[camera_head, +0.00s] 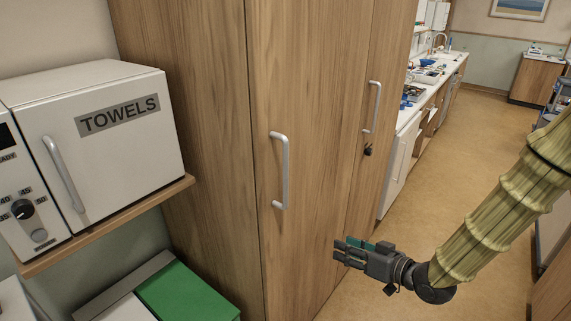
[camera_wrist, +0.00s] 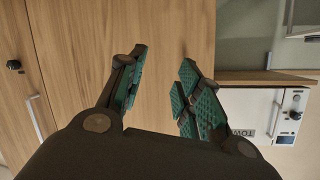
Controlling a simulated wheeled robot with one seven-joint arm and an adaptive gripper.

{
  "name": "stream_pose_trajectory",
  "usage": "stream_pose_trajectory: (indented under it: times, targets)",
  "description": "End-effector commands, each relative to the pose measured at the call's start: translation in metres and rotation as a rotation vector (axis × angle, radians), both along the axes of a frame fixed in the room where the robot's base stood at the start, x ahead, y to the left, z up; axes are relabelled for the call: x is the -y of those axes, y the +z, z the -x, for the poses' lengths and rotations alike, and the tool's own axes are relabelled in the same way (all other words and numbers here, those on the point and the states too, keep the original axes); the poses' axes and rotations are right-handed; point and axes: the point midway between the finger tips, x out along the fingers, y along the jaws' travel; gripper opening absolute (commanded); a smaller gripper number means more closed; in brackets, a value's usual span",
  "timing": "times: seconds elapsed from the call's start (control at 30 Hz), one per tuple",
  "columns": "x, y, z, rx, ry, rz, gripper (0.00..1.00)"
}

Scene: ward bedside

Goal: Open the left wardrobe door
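The wooden wardrobe has a left door (camera_head: 305,60) with a pale vertical bar handle (camera_head: 285,170). The left door looks shut. My gripper (camera_head: 340,250) is in front of the wardrobe, lower than the left handle and to its right, apart from it. In the wrist view my gripper (camera_wrist: 163,60) has its two green-padded fingers spread, with only wood panel showing between them. That view is upside down, and the left handle does not show there.
The right wardrobe door has its own handle (camera_head: 374,107) and a dark lock (camera_head: 368,150). A white towel warmer (camera_head: 125,150) stands on a shelf at left, above a green-lidded bin (camera_head: 187,295). A counter (camera_head: 430,90) runs beyond the wardrobe.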

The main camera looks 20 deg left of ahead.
Motion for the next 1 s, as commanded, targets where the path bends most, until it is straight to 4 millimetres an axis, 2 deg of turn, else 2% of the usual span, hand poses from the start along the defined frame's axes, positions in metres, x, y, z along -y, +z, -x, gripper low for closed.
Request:
stream_pose_trajectory:
  times: [0.03,0.1,0.2,0.3,0.4,0.5,0.67,1.0]
  targets:
    - [-0.012,0.039,-0.009,0.073,0.053,-0.036,0.35]
    - [-0.028,0.085,-0.013,0.158,0.133,-0.082,0.35]
    - [-0.045,0.142,-0.012,0.263,0.239,-0.13,0.35]
    - [-0.057,0.185,-0.007,0.345,0.326,-0.161,0.35]
    - [-0.064,0.212,-0.001,0.397,0.388,-0.179,0.35]
    - [-0.067,0.226,0.003,0.424,0.42,-0.187,0.35]
    - [-0.077,0.231,0.003,0.431,0.434,-0.189,0.35]
    - [-0.128,0.232,-0.004,0.429,0.434,-0.188,0.35]
